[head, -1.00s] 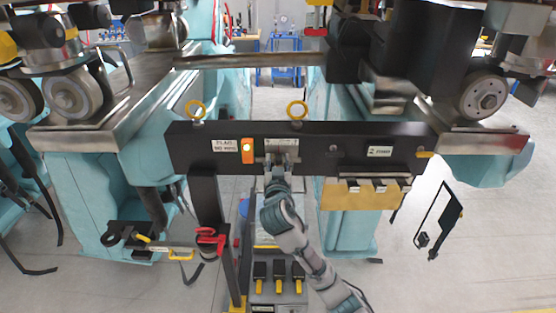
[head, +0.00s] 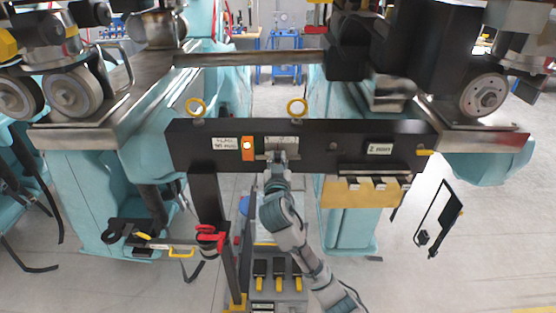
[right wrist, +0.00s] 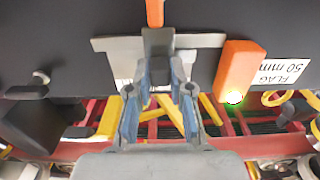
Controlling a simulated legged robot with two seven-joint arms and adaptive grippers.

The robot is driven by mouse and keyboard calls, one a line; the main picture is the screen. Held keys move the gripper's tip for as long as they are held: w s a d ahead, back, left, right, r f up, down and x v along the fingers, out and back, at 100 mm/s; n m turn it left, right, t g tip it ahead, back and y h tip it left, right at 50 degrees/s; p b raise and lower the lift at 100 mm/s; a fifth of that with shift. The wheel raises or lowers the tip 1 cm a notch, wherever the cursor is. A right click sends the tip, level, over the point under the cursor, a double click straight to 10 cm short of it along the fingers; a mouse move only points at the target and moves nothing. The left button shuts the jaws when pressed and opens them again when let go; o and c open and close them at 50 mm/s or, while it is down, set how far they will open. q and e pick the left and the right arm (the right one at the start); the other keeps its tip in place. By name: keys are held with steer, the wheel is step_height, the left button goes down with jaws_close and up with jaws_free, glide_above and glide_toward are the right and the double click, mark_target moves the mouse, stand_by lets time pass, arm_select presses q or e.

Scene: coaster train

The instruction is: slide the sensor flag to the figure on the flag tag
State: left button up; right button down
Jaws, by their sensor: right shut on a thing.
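The black crossbeam (head: 352,132) carries a white flag tag (head: 225,143), whose figure reads 50 mm in the right wrist view (right wrist: 283,68). Beside the tag is an orange block (head: 248,150); its lamp glows green in the wrist view (right wrist: 235,98). A silver sensor flag plate (head: 283,141) with small marks lies to its right in the head view. My right gripper (right wrist: 160,97) is shut on the plate's dark grey tab (right wrist: 158,45). An orange pointer (right wrist: 155,12) stands beyond the tab. The fingers hide part of the plate, and its scale cannot be read. My left gripper is not in view.
Below stands a grey box with yellow handles (head: 279,283). A red clamp (head: 210,237) is at lower left.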

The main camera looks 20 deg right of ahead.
steer(key=c, duration=1)
jaws_free()
steer(key=shift+w, duration=0.1)
steer(key=shift+c, duration=0.2)
steer(key=v, duration=1.2)
steer(key=shift+f, duration=0.15)
